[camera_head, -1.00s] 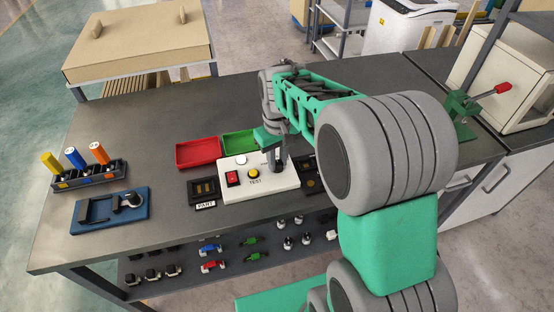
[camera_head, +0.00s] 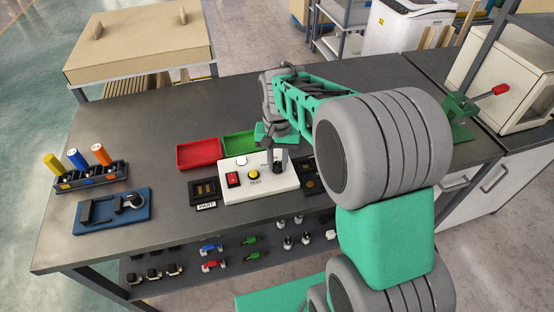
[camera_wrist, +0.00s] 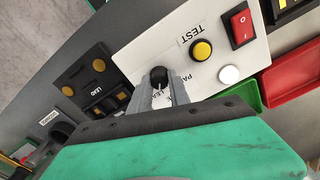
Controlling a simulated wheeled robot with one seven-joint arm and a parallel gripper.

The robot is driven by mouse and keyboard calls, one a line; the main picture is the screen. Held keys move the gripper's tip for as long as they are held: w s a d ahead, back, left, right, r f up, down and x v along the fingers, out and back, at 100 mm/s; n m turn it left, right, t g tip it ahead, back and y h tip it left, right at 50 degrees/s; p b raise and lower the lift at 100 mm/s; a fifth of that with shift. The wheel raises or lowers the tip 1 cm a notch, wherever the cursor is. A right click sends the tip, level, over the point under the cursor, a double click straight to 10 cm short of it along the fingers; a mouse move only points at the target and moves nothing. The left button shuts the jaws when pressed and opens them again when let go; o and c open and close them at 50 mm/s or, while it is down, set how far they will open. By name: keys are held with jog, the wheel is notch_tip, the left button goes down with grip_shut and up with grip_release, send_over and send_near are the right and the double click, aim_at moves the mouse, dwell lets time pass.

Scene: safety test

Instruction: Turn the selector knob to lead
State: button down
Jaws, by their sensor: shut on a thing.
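The black selector knob (camera_wrist: 158,75) sits on the white test box (camera_head: 262,184), in the wrist view between my gripper's fingertips. A white mark on the knob points toward the partly hidden lettering "LEA" below it in that view. Another label starting "PA" (camera_wrist: 187,76) lies right of the knob, partly covered by a finger. My gripper (camera_wrist: 161,83) is shut on the knob from above. In the head view my gripper (camera_head: 277,163) stands at the box's right part and hides the knob.
The box also carries a red switch (camera_head: 232,179), a yellow TEST button (camera_head: 253,174) and a white lamp (camera_head: 242,160). Red (camera_head: 198,154) and green (camera_head: 240,143) trays lie behind it. Dark fixtures flank it: PART (camera_head: 204,190) and LEAD (camera_wrist: 96,80).

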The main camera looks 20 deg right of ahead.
aim_at(278, 163)
jog(key=m, duration=0.4)
jog(key=shift+m+p, duration=0.3)
jog(key=shift+m, duration=0.1)
dwell(0.4)
jog(key=c, duration=1.2)
grip_release()
jog(key=shift+r, duration=0.1)
notch_tip(278, 163, up, 8)
jog(key=shift+f, duration=0.2)
